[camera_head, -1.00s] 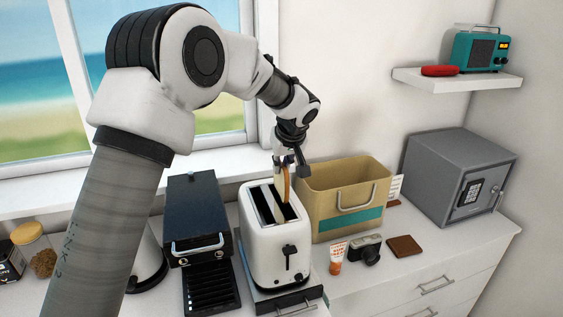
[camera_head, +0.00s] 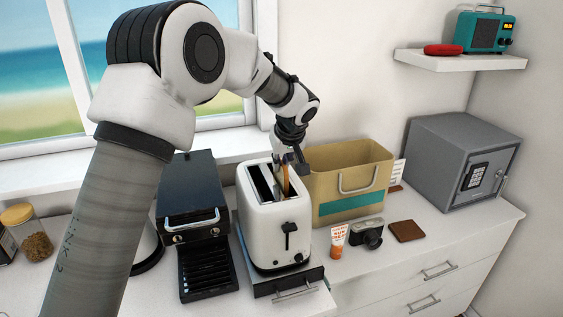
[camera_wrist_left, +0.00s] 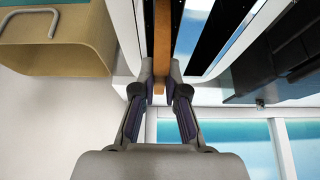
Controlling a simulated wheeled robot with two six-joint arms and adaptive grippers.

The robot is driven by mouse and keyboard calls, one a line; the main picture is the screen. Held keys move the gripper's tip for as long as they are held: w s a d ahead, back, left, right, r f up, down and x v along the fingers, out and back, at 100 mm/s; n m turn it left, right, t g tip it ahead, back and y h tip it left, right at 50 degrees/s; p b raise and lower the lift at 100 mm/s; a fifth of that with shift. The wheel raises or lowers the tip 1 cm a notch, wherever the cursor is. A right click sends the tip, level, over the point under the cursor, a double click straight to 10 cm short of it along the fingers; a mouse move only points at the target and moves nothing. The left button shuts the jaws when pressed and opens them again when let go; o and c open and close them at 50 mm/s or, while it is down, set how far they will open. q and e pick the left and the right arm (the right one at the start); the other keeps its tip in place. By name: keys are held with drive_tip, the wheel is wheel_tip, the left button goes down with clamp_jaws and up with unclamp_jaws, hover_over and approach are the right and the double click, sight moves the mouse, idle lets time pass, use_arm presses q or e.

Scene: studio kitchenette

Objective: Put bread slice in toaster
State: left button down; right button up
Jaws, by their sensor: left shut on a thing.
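The white toaster (camera_head: 262,232) stands upright on the counter, with two dark slots on top and a black lever on its front. My left gripper (camera_head: 284,160) is above the toaster's far end, pointing down. It is shut on the bread slice (camera_head: 286,181), a thin brown piece held on edge. The slice lines up with the right slot and its lower part appears to be inside it. In the left wrist view the slice (camera_wrist_left: 162,40) lies between the fingertips (camera_wrist_left: 161,88), with dark slot openings beside it. My right gripper is out of view.
A tan bin (camera_head: 345,180) with a teal stripe stands close behind and right of the toaster. A dark box-shaped appliance (camera_head: 190,190) stands at its left.

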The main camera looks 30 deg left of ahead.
use_arm(q)
drive_tip(key=shift+s+d+r, duration=0.1)
drive_tip(key=c, duration=0.7)
unclamp_jaws()
drive_tip(key=shift+o, duration=0.2)
drive_tip(key=shift+r+p, duration=2.4)
drive_tip(key=shift+r, duration=1.1)
drive_tip(key=shift+f, duration=0.1)
